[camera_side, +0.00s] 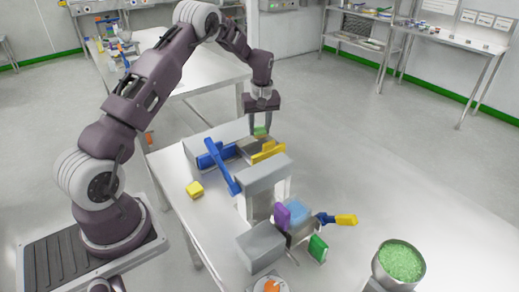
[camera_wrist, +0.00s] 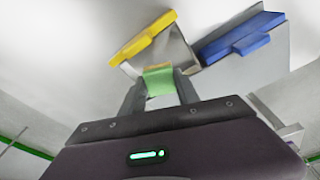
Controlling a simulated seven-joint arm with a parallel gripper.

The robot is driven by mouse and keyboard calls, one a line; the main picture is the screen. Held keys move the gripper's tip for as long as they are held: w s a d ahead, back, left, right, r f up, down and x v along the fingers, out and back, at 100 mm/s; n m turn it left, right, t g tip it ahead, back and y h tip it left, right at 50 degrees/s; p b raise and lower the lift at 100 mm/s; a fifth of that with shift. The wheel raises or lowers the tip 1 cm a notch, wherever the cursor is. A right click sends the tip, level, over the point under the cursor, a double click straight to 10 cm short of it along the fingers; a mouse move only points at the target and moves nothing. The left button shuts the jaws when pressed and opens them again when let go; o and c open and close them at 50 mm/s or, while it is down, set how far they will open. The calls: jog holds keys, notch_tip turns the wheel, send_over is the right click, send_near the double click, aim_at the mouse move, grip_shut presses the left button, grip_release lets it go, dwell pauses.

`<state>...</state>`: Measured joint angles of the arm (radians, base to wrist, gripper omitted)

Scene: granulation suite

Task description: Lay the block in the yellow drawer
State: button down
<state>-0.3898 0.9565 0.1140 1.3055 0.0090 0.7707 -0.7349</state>
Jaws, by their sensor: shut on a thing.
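My gripper (camera_side: 261,127) points down and is shut on a small green block (camera_side: 261,132). In the wrist view the green block (camera_wrist: 159,81) sits between the two fingers, with a thin orange edge at its far side. The yellow drawer (camera_side: 268,152) has a yellow front and stands open, with a grey inside showing. In the wrist view its yellow front (camera_wrist: 143,39) lies just beyond the block. The block appears above the drawer; the exact height gap is hard to tell.
A blue-fronted drawer (camera_wrist: 240,38) is beside the yellow one. A long blue bar (camera_side: 222,166) leans nearby. A yellow cube (camera_side: 195,189) lies on the white table. Grey boxes (camera_side: 264,174) and coloured pieces crowd the front. A bowl of green granules (camera_side: 399,261) stands at right.

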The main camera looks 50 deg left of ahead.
aim_at(259, 151)
notch_tip(259, 151, down, 7)
jog(key=shift+f, duration=0.1)
jog(key=c, duration=0.9)
grip_release()
notch_tip(259, 151, up, 14)
jog(key=d, duration=0.3)
jog(key=s+d+r+m+t, duration=0.1)
jog(key=s+d+r+m, duration=0.2)
jog(key=s+d+r, duration=0.4)
jog(key=s+d+r+m+t, duration=0.1)
jog(key=s+d+r+m, duration=0.2)
jog(key=r, duration=0.5)
jog(key=s+d+r+m+t, duration=0.1)
jog(key=s+d+m, duration=0.2)
jog(key=s+d, duration=0.3)
jog(key=s+d+r+m+t+h, duration=0.1)
jog(key=s+d+m, duration=0.3)
jog(key=s, duration=1.3)
jog(key=shift+s+d+m+t+h, duration=0.2)
jog(key=shift+d+m+t+h, duration=0.15)
jog(key=shift+d, duration=0.8)
